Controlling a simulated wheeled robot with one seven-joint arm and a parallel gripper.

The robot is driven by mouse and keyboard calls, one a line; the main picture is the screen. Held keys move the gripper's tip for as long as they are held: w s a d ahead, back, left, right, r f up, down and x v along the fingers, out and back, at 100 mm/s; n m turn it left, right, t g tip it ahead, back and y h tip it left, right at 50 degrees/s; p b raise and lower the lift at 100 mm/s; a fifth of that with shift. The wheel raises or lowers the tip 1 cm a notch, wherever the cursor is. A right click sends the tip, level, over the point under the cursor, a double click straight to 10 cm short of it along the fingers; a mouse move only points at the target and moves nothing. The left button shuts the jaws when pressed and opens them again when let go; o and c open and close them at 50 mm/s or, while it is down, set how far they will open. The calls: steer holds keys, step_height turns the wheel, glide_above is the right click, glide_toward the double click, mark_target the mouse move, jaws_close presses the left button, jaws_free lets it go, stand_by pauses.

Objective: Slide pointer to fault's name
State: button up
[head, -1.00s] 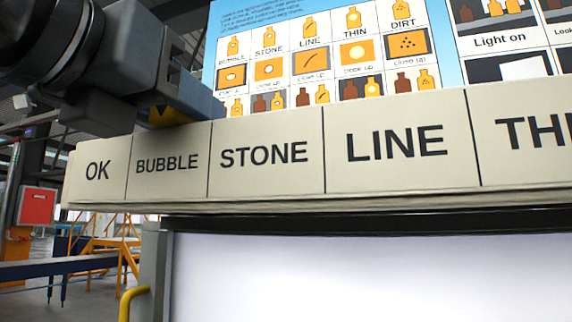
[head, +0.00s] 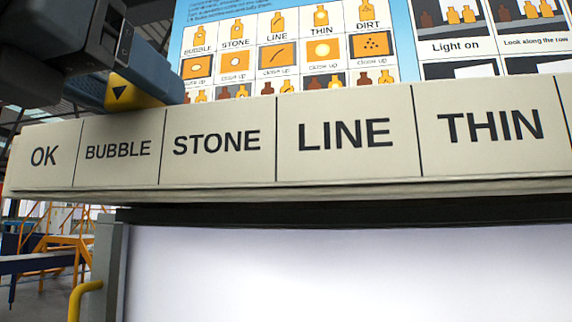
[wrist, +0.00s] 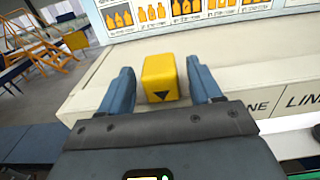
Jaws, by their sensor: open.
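The pointer is a yellow block with a black down-pointing triangle (head: 124,93). It sits at the top of the pale label rail (head: 225,170), above the BUBBLE label (head: 118,149). The rail reads OK, BUBBLE, STONE, LINE, THIN from left to right. My gripper (wrist: 160,66) is open. In the wrist view its two blue fingers stand on either side of the pointer (wrist: 159,80), with a visible gap on each side. In the head view a blue finger (head: 155,68) covers part of the pointer's upper side. The rail's right end is out of view.
A poster (head: 300,12) behind the rail shows bottle faults: bubble, stone, line, thin, dirt. A bright white panel (head: 350,270) lies below the rail. A yellow handrail (head: 78,300) is at lower left. The rail top right of the pointer looks clear.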

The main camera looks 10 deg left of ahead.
mark_target(120, 83)
steer(key=s+b, duration=0.1)
steer(key=s, duration=0.5)
steer(key=shift+s+a, duration=0.1)
steer(key=shift+a, duration=0.1)
